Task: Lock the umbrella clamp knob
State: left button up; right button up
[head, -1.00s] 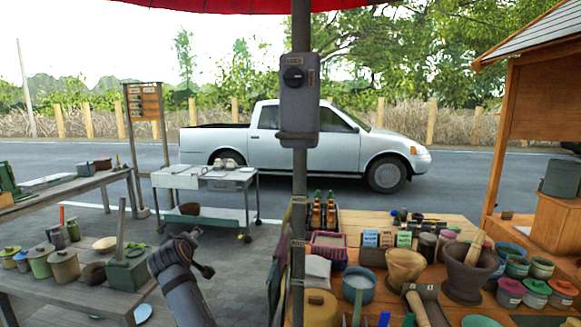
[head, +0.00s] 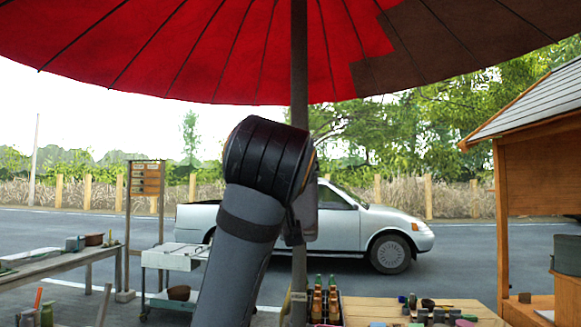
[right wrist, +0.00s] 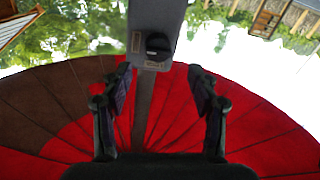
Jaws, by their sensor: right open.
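The grey umbrella clamp box (right wrist: 155,14) on the dark pole (head: 299,60) fills the upper middle of the right wrist view. Its round black knob (right wrist: 158,45) faces the camera, with small tan labels beside and below it. My right gripper (right wrist: 159,80) is open and empty, its two fingers apart on either side of the line to the knob, with the knob beyond the fingertips. In the head view my right arm covers most of the clamp box (head: 312,218) and hides the knob; only a dark bit of the gripper (head: 294,230) shows. My left gripper is not in view.
The red and brown umbrella canopy (head: 200,50) spreads overhead. A wooden table (head: 380,308) with bottles (head: 325,300) and jars stands below the clamp. A wooden stall (head: 540,165) is at right, a white cart (head: 175,256) at left, a parked pickup (head: 385,235) behind.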

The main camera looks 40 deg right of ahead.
jog(key=p+x, duration=0.2)
jog(key=x, duration=0.4)
jog(key=shift+d, duration=0.3)
jog(key=shift+c, duration=1)
jog(key=c, duration=1)
